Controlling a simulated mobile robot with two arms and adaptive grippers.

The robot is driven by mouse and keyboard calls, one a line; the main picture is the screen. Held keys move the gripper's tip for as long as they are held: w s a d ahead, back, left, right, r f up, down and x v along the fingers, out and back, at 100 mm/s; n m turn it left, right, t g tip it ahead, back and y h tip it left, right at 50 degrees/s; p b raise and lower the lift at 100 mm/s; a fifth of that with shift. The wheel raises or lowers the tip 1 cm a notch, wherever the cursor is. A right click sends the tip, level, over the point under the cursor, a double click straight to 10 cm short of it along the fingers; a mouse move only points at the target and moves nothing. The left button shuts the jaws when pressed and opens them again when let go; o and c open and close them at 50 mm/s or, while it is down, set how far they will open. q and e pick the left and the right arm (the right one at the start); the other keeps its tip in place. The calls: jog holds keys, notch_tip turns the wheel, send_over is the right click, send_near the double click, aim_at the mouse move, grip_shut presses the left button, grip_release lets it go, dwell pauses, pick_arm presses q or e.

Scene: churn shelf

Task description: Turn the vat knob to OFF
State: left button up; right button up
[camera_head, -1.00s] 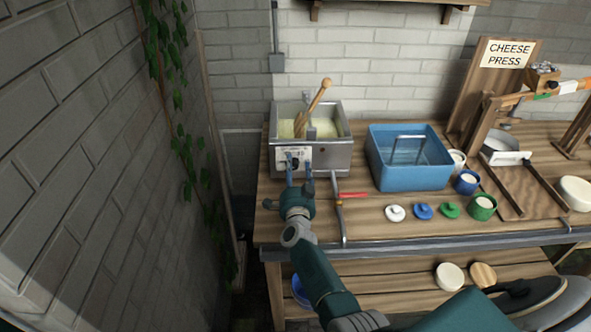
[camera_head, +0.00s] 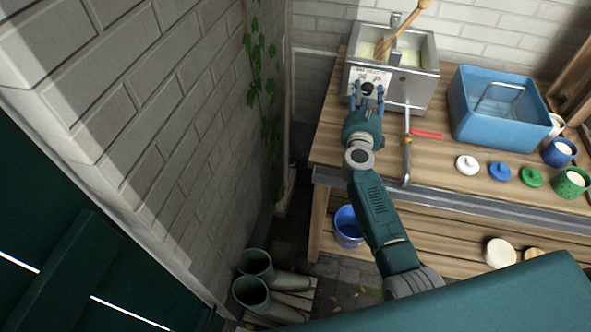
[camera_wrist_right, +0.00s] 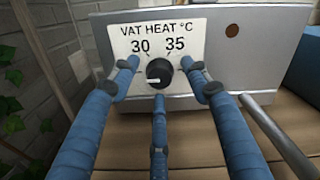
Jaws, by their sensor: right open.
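The black vat knob (camera_wrist_right: 160,72) sits on a white plate (camera_wrist_right: 185,37) marked VAT HEAT °C, 30 and 35. Its small white mark shows on the lower part of its face; no OFF label is readable. The plate is on the front of the steel vat (camera_head: 408,88). My right gripper (camera_head: 367,86) is open in front of the knob. In the right wrist view its blue fingers stand left, right and below the knob, apart from its sides as far as I can see. My left gripper is out of view.
A steel pipe with a red lever (camera_head: 428,134) stands just right of my right gripper. A blue tub (camera_head: 505,125) and several lids and pots are further right on the bench. Boots (camera_head: 256,290) and a blue bucket (camera_head: 347,226) are below; a brick wall is left.

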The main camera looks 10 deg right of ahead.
jog(key=m+b, duration=0.1)
jog(key=m, duration=0.1)
jog(key=m+b, duration=0.1)
jog(key=m, duration=0.1)
jog(key=shift+f, duration=0.3)
jog(key=shift+m, duration=0.3)
jog(key=v, duration=1.1)
jog(key=shift+a+r, duration=0.15)
jog(key=shift+r, duration=0.15)
jog(key=s+a+r+n+t+y, duration=0.25)
jog(key=a+n+y, duration=0.55)
jog(key=a+n, duration=0.5)
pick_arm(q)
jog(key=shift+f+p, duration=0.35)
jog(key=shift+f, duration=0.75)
pick_arm(e)
jog(key=s+a+f+n+g+y, duration=0.3)
jog(key=s+a+f+n+y, duration=0.1)
jog(key=n, duration=0.9)
jog(key=shift+a+f+y, duration=0.8)
jog(key=shift+a+f, duration=0.45)
jog(key=shift+f, duration=0.45)
jog(key=shift+s, duration=0.15)
